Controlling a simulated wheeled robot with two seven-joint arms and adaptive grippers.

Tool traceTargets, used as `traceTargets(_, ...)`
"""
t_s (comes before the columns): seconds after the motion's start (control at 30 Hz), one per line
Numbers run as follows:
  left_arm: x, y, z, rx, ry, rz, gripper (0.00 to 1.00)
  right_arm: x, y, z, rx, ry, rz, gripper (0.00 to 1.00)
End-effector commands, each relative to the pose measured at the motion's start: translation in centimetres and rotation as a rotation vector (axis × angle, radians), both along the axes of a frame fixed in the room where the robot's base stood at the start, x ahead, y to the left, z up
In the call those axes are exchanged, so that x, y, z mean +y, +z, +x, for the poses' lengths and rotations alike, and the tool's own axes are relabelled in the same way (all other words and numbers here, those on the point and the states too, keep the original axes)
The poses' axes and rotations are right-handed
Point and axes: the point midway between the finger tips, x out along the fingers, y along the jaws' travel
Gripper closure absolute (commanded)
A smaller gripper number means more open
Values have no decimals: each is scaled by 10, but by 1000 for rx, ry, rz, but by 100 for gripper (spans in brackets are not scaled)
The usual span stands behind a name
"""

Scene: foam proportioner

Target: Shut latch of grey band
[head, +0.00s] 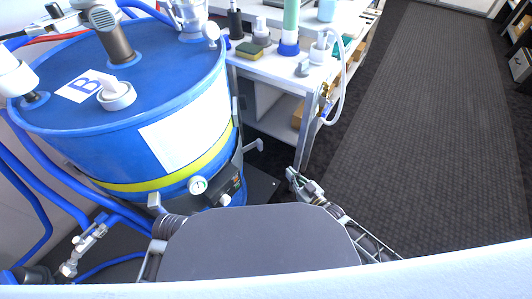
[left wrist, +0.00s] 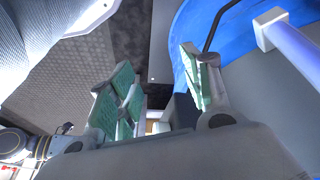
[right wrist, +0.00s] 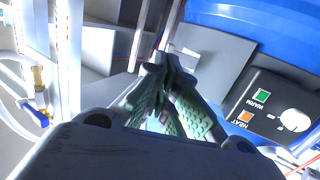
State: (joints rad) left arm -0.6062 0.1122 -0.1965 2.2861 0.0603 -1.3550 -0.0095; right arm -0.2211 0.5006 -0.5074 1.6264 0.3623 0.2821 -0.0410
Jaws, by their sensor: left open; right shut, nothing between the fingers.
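The blue drum (head: 95,135) with a "B" label stands at the left in the head view. A grey band (right wrist: 215,45) wraps its lower side in the right wrist view. A small light-grey latch part (right wrist: 187,56) shows just beyond my right fingertips; whether they touch it I cannot tell. In the head view a grey lever (head: 252,146) sticks out from the drum's right side. My right gripper (head: 303,183) is shut and empty, right of the drum; its fingertips meet in the right wrist view (right wrist: 168,62). My left gripper (left wrist: 155,85) is open and empty; the drum (left wrist: 205,25) shows beyond it.
A control box (right wrist: 270,110) with WARM and HEAT switches sits on the band. A white bench (head: 275,60) with bottles and a sponge (head: 250,49) stands behind. A hose with a brass valve (head: 325,97) hangs at its edge. The dark floor (head: 430,120) at right is clear.

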Motion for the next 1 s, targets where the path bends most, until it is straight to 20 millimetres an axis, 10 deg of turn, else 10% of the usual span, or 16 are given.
traceTargets(1.0,-1,24,-7,-20,-7,-14,51,21,23,1,-79,43,61,100)
